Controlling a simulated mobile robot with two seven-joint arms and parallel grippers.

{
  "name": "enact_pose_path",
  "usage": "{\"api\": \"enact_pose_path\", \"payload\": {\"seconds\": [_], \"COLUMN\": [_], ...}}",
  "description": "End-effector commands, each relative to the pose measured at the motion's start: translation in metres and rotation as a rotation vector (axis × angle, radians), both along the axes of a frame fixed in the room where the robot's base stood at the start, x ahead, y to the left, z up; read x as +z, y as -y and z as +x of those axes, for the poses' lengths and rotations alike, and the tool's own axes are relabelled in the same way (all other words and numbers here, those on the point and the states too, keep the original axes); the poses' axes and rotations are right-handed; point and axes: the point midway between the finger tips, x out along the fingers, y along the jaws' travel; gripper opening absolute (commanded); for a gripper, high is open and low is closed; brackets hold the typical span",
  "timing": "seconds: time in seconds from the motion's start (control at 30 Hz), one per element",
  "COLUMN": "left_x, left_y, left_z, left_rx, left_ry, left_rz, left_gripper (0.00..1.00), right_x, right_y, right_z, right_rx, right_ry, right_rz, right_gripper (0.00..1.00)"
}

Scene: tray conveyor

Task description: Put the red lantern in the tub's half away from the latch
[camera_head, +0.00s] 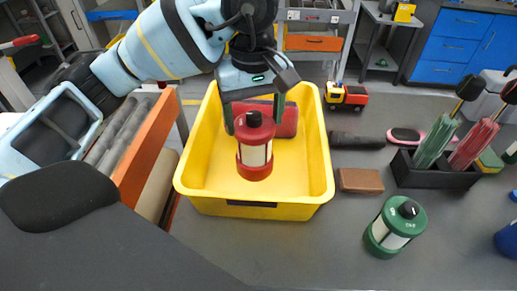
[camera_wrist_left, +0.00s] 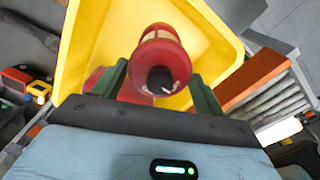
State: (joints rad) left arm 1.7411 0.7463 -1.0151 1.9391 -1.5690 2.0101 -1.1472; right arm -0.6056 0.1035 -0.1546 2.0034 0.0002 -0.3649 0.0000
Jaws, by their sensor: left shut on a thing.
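The red lantern (camera_head: 254,158), with a pale window and dark knob, is upright over the yellow tub (camera_head: 204,202). My left gripper (camera_head: 254,112) reaches in from above and is shut on the lantern's top. In the left wrist view the lantern (camera_wrist_left: 160,45) sits between the fingers (camera_wrist_left: 160,88). Whether its base touches the tub floor is hard to tell. A dark bar (camera_head: 265,203), perhaps the latch, is on the tub's near wall. Another red item (camera_head: 287,122) lies in the tub's far part, partly hidden by the gripper. My right gripper is not in view.
Right of the tub are a toy truck (camera_head: 346,96), a dark object (camera_head: 357,141), a brown block (camera_head: 360,181) and a green lantern (camera_head: 395,228). A black holder (camera_head: 431,178) with brushes stands further right. A roller conveyor with an orange rail (camera_head: 146,150) runs on the left.

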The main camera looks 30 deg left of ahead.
Motion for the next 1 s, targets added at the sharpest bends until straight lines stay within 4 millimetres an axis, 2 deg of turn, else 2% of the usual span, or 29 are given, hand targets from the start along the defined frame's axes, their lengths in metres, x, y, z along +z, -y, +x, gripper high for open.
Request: {"api": "enact_pose_path", "payload": {"seconds": [0.03,0.2,0.53,0.8,1.0], "left_x": [-0.013,-0.035,-0.047,-0.078,-0.079], "left_y": [0.000,0.000,0.000,0.000,0.000], "left_z": [-0.001,0.000,0.000,0.000,0.000], "left_rx": [-0.001,0.000,-0.001,0.001,0.000], "left_ry": [-0.007,-0.001,-0.001,-0.003,0.000], "left_rz": [0.000,0.000,0.000,0.000,0.000], "left_gripper": [0.23,0.23,0.23,0.23,0.23], "right_x": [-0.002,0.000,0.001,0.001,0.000], "right_y": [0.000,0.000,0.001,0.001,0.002], "right_z": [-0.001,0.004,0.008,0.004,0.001], "right_rx": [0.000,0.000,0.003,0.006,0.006], "right_ry": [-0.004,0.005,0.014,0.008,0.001], "right_rz": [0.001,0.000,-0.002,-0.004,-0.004], "right_gripper": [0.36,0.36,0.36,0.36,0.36]}}
